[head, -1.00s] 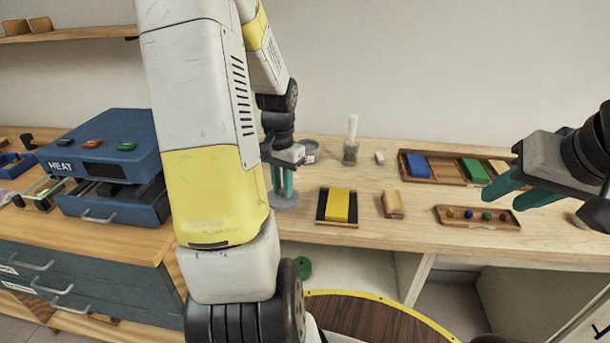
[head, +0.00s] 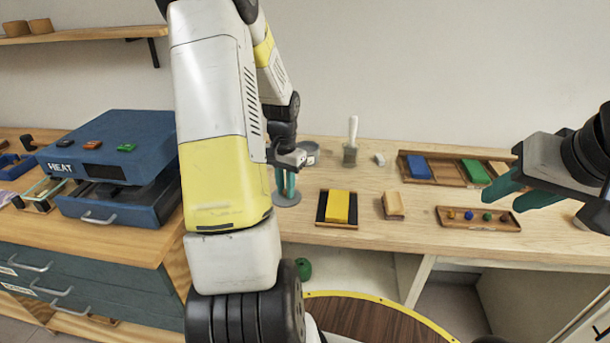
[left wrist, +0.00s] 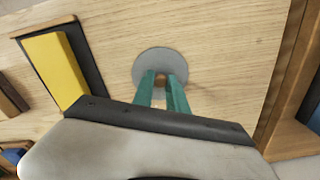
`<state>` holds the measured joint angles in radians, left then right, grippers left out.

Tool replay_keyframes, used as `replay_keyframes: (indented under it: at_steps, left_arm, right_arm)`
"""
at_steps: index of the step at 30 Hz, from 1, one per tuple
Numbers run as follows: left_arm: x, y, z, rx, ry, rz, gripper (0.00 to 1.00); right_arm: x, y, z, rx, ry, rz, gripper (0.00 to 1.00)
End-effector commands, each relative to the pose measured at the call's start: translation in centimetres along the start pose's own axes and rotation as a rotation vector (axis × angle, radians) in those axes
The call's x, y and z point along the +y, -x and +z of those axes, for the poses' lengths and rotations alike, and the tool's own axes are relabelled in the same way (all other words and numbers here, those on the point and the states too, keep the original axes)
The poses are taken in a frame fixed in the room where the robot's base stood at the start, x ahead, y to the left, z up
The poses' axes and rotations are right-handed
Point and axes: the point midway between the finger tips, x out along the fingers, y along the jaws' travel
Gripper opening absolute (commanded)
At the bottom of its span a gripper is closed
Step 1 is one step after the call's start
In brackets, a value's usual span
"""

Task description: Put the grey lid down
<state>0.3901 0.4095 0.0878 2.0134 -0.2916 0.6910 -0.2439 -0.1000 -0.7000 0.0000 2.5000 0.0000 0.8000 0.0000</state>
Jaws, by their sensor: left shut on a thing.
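The grey lid is a flat round disc (head: 287,200) at the fingertips of my left gripper (head: 288,187). The left wrist view shows the lid (left wrist: 150,62) under my left gripper (left wrist: 161,82), whose teal fingers are shut on its small brown knob. The lid looks level and is over the wooden worktop, left of the yellow block. I cannot tell whether it touches the wood. My right gripper (head: 507,197) is empty, its two fingers apart, at the right side above the worktop.
A yellow block on a dark tray (head: 323,221) lies close right of the lid. Behind are a grey round container (head: 311,147) and a white-handled brush (head: 351,150). A blue heater box (head: 105,150) stands left. Wooden trays (head: 440,181) lie right. The worktop's front edge is near.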

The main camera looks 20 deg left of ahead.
Motion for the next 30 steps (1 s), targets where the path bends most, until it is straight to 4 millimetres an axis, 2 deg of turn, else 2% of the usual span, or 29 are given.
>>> replay_keyframes:
  at_steps: [1, 2, 4, 5, 12, 16, 30]
  left_arm:
    - [0.0, -0.2, 0.0, -0.001, 0.000, 0.000, 0.00]
    - [0.0, -0.1, 0.0, -0.001, 0.000, 0.000, 0.24]
    - [0.0, -0.1, 0.0, -0.001, 0.000, 0.000, 0.38]
    - [0.0, -0.1, 0.0, -0.001, 0.000, 0.000, 0.40]
    - [0.0, -0.1, 0.1, -0.001, 0.000, 0.000, 0.40]
    - [0.0, 1.0, 0.0, 0.001, 0.000, -0.002, 0.40]
    - [0.0, 10.2, -0.1, 0.003, -0.001, -0.002, 0.40]
  right_arm:
    - [0.0, 0.0, 0.0, 0.000, 0.000, 0.000, 0.36]
    - [0.0, 0.0, 0.0, 0.000, 0.000, 0.000, 0.36]
    - [0.0, 0.0, 0.0, 0.000, 0.000, 0.000, 0.36]
    - [0.0, 0.0, 0.0, 0.000, 0.000, 0.000, 0.36]
    - [0.0, 0.0, 0.0, 0.000, 0.000, 0.000, 0.36]
    - [0.0, 0.0, 0.0, 0.000, 0.000, 0.000, 0.36]
    - [0.0, 0.0, 0.0, 0.000, 0.000, 0.000, 0.36]
